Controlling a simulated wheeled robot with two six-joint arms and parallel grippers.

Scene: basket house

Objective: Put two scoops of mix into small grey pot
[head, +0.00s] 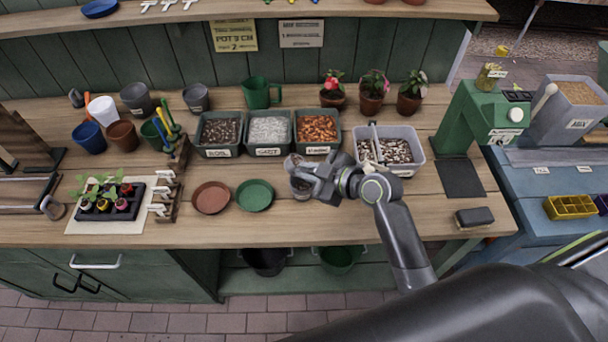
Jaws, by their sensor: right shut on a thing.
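The mix, brown and white bits, lies in a pale grey tub (416,168) right of the middle of the table. A long grey handle-like piece (375,138) sticks up at the tub's left side. My right gripper (316,181) is shut on a small grey cup-like thing (299,187), left of the tub and in front of the labelled bins. The fingers hide part of it, and I cannot tell whether it is a pot or a scoop. A smaller grey pot (196,98) and a larger dark grey pot (136,98) stand at the back left. My left gripper is not in view.
Bins of soil (219,153), pale grit (270,152) and orange bits (318,150) stand behind my gripper. A brown saucer (211,197) and green saucer (255,195) lie to its left. A green machine (470,120) and black brush (474,217) are right. The table's front middle is clear.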

